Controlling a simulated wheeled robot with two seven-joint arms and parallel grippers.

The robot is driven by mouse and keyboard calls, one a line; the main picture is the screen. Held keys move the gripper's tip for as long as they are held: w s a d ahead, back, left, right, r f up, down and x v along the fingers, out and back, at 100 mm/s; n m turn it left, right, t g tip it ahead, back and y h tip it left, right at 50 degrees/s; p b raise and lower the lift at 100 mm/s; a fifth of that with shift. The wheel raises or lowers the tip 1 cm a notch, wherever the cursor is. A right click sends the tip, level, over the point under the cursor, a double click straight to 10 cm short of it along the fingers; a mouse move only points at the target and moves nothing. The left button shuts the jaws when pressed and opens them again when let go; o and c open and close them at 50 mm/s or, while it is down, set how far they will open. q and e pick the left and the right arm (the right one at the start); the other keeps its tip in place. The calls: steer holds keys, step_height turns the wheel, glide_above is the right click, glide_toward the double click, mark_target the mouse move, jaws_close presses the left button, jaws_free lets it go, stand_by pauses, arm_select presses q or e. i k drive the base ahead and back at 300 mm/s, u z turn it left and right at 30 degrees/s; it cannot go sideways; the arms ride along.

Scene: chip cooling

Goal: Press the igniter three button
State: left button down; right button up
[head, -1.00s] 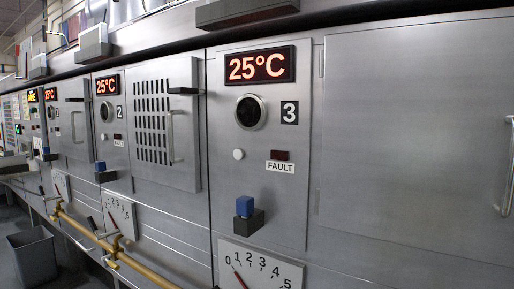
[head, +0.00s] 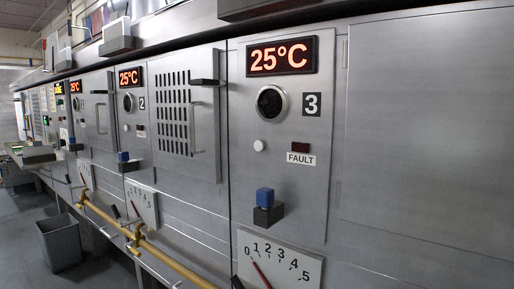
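Panel three, marked by a black "3" label (head: 311,104), stands right of centre in the head view. Its red display (head: 283,56) reads 25°C above a round dark window (head: 271,103). Below the window is a small white round button (head: 259,145), left of a dark red lamp (head: 301,147) and a "FAULT" label (head: 300,159). A blue block (head: 265,196) sits on a black box (head: 268,215) lower down. No lettering names the igniter button. Neither gripper is in view.
A gauge plate (head: 279,262) numbered 0 to 5 is below. A slatted door (head: 188,118) and panel two's "2" label (head: 141,103) are to the left. A yellow pipe (head: 138,238) runs low along the front. A grey bin (head: 60,243) stands on the floor left.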

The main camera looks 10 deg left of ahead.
mark_target(259, 146)
steer(key=z, duration=0.55)
steer(key=i, duration=0.95)
steer(key=u, duration=0.5)
